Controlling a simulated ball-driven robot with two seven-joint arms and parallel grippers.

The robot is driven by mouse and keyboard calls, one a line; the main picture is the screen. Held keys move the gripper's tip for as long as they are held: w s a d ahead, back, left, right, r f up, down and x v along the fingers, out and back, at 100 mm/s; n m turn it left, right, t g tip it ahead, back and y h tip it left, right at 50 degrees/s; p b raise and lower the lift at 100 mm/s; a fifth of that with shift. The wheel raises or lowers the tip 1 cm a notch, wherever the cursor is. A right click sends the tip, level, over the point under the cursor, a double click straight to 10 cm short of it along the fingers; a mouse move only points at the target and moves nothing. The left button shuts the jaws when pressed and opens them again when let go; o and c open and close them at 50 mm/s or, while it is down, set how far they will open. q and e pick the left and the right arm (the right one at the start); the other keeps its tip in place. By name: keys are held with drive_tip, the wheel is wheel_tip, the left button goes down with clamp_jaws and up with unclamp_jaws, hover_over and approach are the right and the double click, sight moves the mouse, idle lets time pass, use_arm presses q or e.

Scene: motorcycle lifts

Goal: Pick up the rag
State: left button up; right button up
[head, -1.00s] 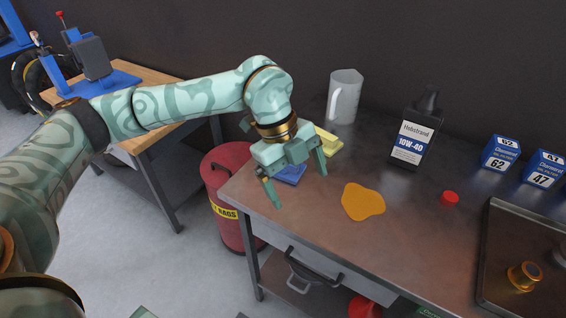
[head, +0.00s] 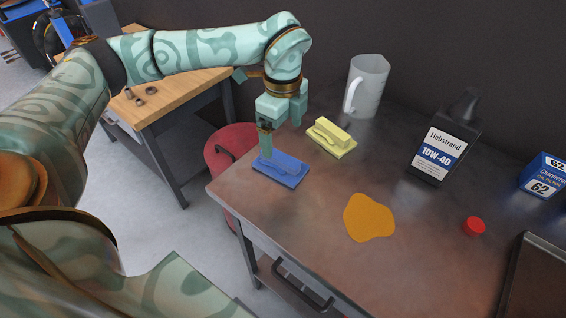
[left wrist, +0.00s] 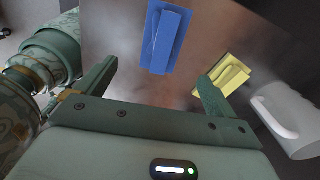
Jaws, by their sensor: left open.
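In the left wrist view the blue piece (left wrist: 166,38) appears ahead, between the finger directions, and the yellow piece (left wrist: 226,76) is beside the right finger. My right gripper is not in view.
An amber puddle (head: 368,218) spreads on the bench (head: 290,215). A clear pitcher (head: 367,88), black oil bottle (head: 443,145), red cap (head: 474,225), blue filter box (head: 545,176) and dark tray (head: 535,280) stand around it. A red bin (head: 225,150) is beside the bench's left end.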

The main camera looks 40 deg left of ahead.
sight(280, 157)
use_arm(q)
wheel_tip(280, 157, down, 4)
drive_tip(key=shift+w+r+b, duration=0.1)
drive_tip(key=shift+w+b, duration=0.05)
drive_tip(key=shift+b, duration=0.2)
drive_tip(key=shift+f, duration=0.6)
drive_tip(key=f+b, duration=0.1)
drive_tip(key=f, duration=0.1)
drive_tip(key=a+f+b, duration=0.1)
drive_tip(key=f, duration=0.1)
drive_tip(key=shift+f, duration=0.5)
drive_tip(key=shift+r, duration=0.1)
drive_tip(key=c, duration=1.1)
